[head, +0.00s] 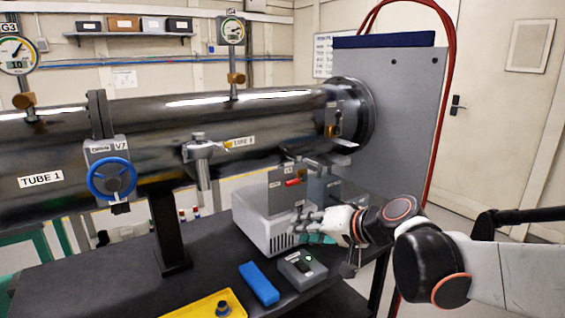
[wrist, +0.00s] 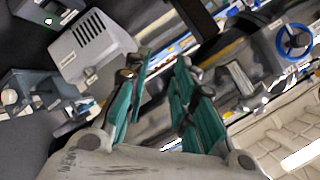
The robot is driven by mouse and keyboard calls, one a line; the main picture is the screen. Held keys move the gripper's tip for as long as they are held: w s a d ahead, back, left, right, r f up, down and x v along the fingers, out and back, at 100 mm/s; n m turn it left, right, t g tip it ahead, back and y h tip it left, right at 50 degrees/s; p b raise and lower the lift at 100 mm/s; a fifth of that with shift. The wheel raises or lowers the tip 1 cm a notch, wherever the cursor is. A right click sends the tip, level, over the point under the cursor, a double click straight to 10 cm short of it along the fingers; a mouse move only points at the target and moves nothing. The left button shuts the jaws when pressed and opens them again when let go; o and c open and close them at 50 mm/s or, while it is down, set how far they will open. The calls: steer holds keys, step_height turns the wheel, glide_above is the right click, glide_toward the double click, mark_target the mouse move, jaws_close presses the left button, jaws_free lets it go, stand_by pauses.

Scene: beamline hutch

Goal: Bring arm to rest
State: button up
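My white and black arm (head: 430,265) reaches in from the right of the head view, bent at its joints. My gripper (head: 308,226) is at its end, in front of the light grey vented box (head: 262,222). In the wrist view my gripper (wrist: 160,85) has its two teal-padded fingers apart, with nothing held between them. The vented box also shows in the wrist view (wrist: 90,45), left of the fingers. In the head view I cannot tell whether the fingers touch the box.
A dark bench (head: 120,280) carries a blue block (head: 259,283), a small grey control box (head: 302,269) and a yellow tray (head: 212,305). A steel tube (head: 150,130) with a blue-wheeled valve (head: 112,179) runs above. A grey upright panel (head: 395,120) and red hose (head: 446,90) stand behind my arm.

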steer(key=s+d+f+h, duration=0.3)
steer(key=s+d, duration=0.4)
steer(key=s, duration=0.4)
steer(key=s+d+f+n+g+h, duration=0.1)
steer(key=s+d+f+h, duration=0.3)
steer(key=s+d, duration=0.3)
steer(key=s+h, duration=0.1)
steer(key=s, duration=0.3)
steer(key=shift+s+d+f+g+h, duration=0.15)
steer(key=shift+s+d+g+h, duration=0.15)
steer(key=shift+d+h, duration=0.1)
